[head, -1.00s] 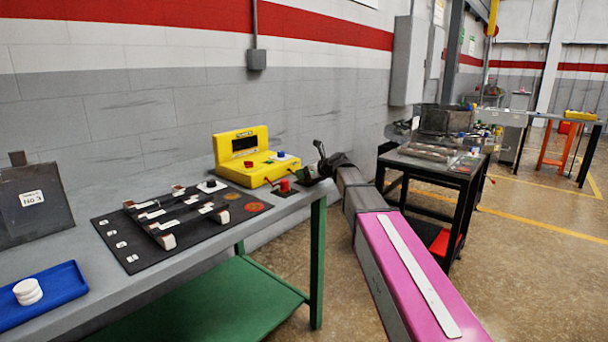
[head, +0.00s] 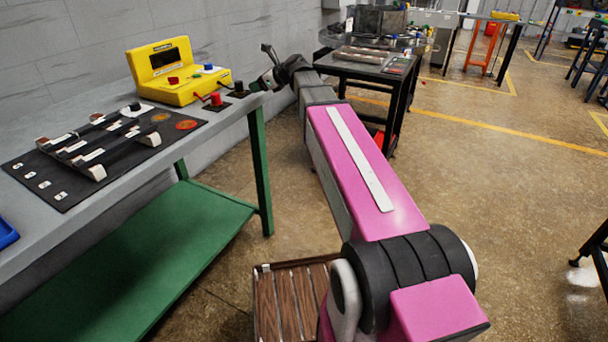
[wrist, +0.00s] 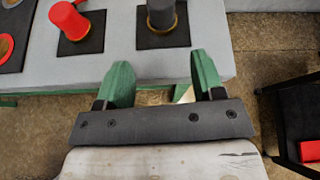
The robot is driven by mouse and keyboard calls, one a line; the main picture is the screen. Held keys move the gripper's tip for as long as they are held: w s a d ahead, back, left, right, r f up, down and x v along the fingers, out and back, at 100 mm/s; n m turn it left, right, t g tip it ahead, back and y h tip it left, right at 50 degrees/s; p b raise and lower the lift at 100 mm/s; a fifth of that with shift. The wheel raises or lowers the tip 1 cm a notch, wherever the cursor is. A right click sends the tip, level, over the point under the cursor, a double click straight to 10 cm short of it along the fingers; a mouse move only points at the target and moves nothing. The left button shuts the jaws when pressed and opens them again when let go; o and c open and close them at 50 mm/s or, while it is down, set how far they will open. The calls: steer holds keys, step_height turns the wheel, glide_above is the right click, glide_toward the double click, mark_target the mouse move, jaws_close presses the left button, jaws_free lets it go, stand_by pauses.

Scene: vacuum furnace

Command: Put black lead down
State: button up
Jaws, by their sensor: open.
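The black lead (head: 238,87) stands upright on a small black pad near the right end of the grey bench. It also shows in the wrist view (wrist: 162,14), its base ringed in brass colour on the dark pad. The red lead (head: 215,99) stands on its own pad to its left, and it shows in the wrist view (wrist: 72,20) too. My gripper (wrist: 157,80) has green fingers, spread apart with nothing between them. The fingers are beside the bench edge, apart from the black lead. In the head view my gripper (head: 265,80) is just right of that lead.
A yellow instrument (head: 170,72) stands behind the leads. A black board (head: 60,190) with rails and white parts lies to the left on the bench (head: 200,133). A dark cart (head: 375,72) stands beyond my arm. Open floor (head: 490,190) lies to the right.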

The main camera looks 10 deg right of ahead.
steer(key=s+d+f+n+g+h, duration=0.2)
steer(key=s+d+f+n, duration=0.3)
steer(key=s+f+n, duration=0.3)
steer(key=s+d+f+n+g+h, duration=0.3)
steer(key=s+f+n, duration=0.5)
steer(key=f, duration=0.7)
steer(key=s+d+f+n+g+h, duration=0.2)
steer(key=s+d+f+n+h, duration=0.3)
steer(key=s+f, duration=0.6)
steer(key=d+n, duration=0.2)
steer(key=n, duration=0.1)
steer(key=shift+f+g, duration=0.35)
steer(key=shift+g, duration=0.05)
